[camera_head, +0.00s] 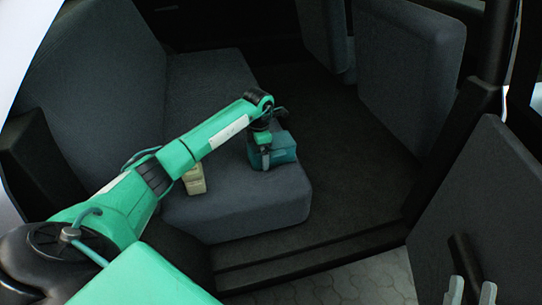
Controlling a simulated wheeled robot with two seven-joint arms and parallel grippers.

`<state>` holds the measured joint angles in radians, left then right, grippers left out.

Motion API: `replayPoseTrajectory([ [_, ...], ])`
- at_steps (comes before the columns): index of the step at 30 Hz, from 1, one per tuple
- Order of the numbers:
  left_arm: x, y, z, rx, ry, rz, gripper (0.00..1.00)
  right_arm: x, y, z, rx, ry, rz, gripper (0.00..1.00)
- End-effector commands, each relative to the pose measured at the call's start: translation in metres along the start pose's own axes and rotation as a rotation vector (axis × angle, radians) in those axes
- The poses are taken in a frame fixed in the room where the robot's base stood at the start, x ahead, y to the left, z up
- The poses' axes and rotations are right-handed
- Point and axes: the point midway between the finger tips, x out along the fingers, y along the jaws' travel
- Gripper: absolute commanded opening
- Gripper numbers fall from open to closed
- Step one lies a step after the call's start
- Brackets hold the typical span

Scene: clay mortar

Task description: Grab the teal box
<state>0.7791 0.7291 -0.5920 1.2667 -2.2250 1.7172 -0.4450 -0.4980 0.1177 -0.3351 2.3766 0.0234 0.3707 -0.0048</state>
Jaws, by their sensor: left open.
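The teal box (284,150) sits on the dark grey car seat (250,205), near its right front edge. My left gripper (265,158) is at the box's left side, with its arm reaching in from the lower left. It is open. One finger shows in front of the box's left part; the other finger is hard to make out. I cannot tell whether the fingers touch the box. Two pale prongs that look like fingertips of my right gripper (471,293) show at the bottom right; the rest is out of view.
A beige object (194,180) stands on the seat left of the box, partly behind my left arm. The seat backrest (95,75) rises at the left. A front seat (408,65) and an open door panel (470,205) are at the right. The dark floor (350,165) between is clear.

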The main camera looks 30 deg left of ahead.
Motion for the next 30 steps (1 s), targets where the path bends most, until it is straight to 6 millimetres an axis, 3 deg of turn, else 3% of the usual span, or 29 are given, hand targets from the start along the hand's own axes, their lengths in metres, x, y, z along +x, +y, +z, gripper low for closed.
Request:
replayPoseTrajectory([
  [8,0.003,0.000,0.000,0.000,-0.001,0.000,1.00,0.001,0.001,-0.004,-0.003,0.021,-0.001,0.36],
  [17,0.002,0.000,0.001,0.000,-0.002,0.001,0.48,0.001,0.000,-0.004,-0.003,0.021,-0.001,0.36],
  [25,0.000,0.000,0.001,0.000,-0.002,0.001,0.48,0.002,0.000,-0.004,-0.002,0.019,-0.001,0.36],
  [30,-0.012,0.001,0.001,0.000,-0.005,0.002,0.48,0.001,-0.001,0.003,0.003,-0.029,0.001,0.36],
])
